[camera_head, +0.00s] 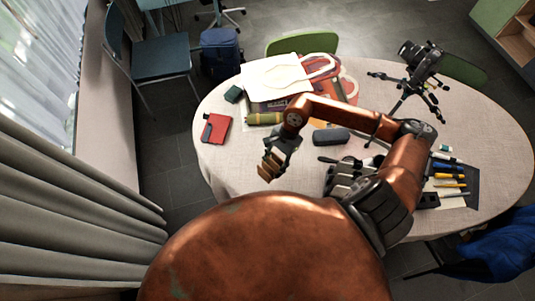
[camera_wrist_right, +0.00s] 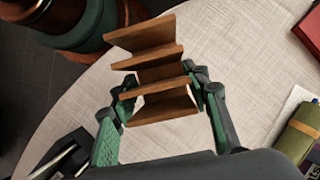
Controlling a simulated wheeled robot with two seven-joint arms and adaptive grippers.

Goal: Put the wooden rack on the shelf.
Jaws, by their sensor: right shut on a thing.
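My right gripper (camera_head: 277,156) is shut on the wooden rack (camera_head: 266,170) above the near edge of the table, left of the middle in the head view. In the right wrist view the rack (camera_wrist_right: 160,72) is a small brown piece with several parallel boards joined by a back. The green-padded fingers of the right gripper (camera_wrist_right: 158,92) are on either side of it, and the rack is tilted in the picture. A wooden shelf unit with a green side (camera_head: 493,17) stands on the floor at the far right, cut off by the frame. My left gripper is not in view.
The oval table (camera_head: 215,165) bears a red notebook (camera_head: 216,129), a white bag (camera_head: 275,78), a dark case (camera_head: 331,136), a camera on a tripod (camera_head: 418,65) and several tools (camera_head: 450,185). A blue chair (camera_head: 160,58) and a green chair (camera_head: 303,42) stand behind.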

